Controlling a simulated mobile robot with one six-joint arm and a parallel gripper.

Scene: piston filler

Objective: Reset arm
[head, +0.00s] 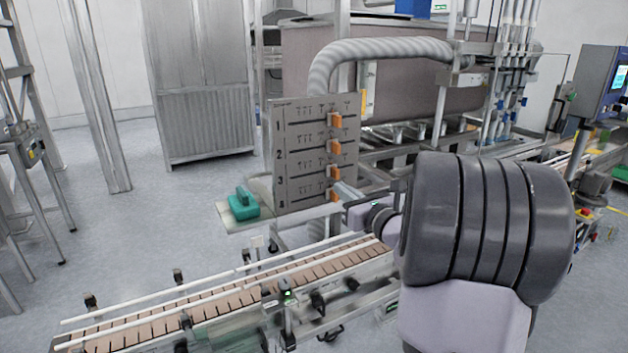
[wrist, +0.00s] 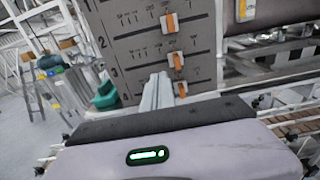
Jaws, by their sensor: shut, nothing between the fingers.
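My gripper (head: 346,190) is in front of the lower right part of a grey slider panel (head: 290,150), beside the lowest orange slider (head: 334,195). In the wrist view my gripper (wrist: 157,92) has its pale fingers together, with nothing between them. The fingertips overlap the lower part of the panel (wrist: 135,45), just left of an orange slider (wrist: 182,89). I cannot tell whether they touch the panel or the slider. My dark arm covers the right of the head view.
A conveyor (head: 220,298) with rails runs below. A thick grey hose (head: 385,50) and the filler machine stand behind. Open floor lies to the left, before a metal cabinet (head: 200,90).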

